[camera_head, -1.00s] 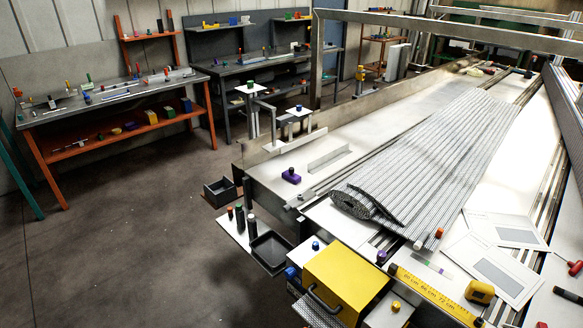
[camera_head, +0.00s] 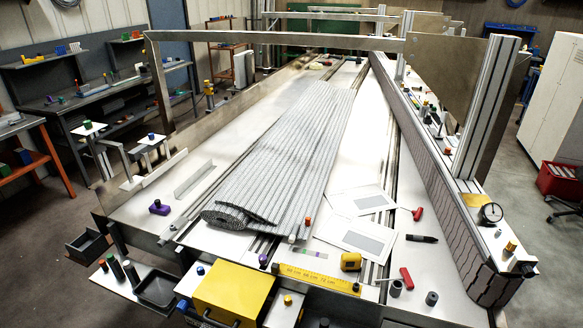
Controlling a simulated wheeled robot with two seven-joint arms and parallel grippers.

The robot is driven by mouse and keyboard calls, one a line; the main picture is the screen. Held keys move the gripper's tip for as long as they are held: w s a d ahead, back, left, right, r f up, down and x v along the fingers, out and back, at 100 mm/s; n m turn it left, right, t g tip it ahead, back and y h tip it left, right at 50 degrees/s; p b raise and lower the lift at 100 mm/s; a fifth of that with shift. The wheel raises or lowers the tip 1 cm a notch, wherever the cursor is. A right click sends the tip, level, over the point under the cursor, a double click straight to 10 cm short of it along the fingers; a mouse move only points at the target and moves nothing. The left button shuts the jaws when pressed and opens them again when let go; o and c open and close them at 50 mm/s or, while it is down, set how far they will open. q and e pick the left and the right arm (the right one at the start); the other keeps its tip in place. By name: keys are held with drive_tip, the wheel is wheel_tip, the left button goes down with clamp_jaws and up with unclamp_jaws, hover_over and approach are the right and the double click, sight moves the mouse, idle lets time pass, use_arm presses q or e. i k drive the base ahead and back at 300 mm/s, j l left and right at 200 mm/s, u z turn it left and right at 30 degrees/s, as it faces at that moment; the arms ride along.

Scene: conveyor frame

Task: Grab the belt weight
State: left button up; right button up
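A grey ribbed belt (camera_head: 290,150) lies along the conveyor bed, its near end rolled or folded over. I cannot tell for sure which thing is the belt weight. A purple block (camera_head: 159,208) sits on the bed left of the belt. A small orange-topped cylinder (camera_head: 307,222) stands by the belt's near right corner, and a small purple piece (camera_head: 263,260) lies in front of it. Two dark cylinders (camera_head: 395,288) (camera_head: 431,298) stand at the front right. Neither of my grippers is in view.
A yellow box (camera_head: 234,292) with a handle and a ruler (camera_head: 318,279) are at the front edge. A yellow tape measure (camera_head: 351,262), white sheets (camera_head: 355,234) and red-handled tools lie at the right. A metal frame (camera_head: 270,38) spans the bed; a long rail (camera_head: 425,170) bounds its right side.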

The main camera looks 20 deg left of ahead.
sight(157, 206)
drive_tip(key=j+z, duration=0.7)
drive_tip(key=z, duration=0.25)
drive_tip(key=k+j+z, duration=0.1)
drive_tip(key=j+z, duration=0.2)
drive_tip(key=z, duration=0.15)
drive_tip(key=k+j+z, duration=0.15)
drive_tip(key=j+z, duration=0.15)
drive_tip(key=z, duration=0.15)
drive_tip(key=k+j+z, duration=0.2)
drive_tip(key=z, duration=0.25)
drive_tip(key=k+j+z, duration=0.2)
drive_tip(key=z, duration=0.3)
drive_tip(key=k+j+z, duration=0.1)
drive_tip(key=k+z, duration=0.4)
drive_tip(key=k, duration=0.35)
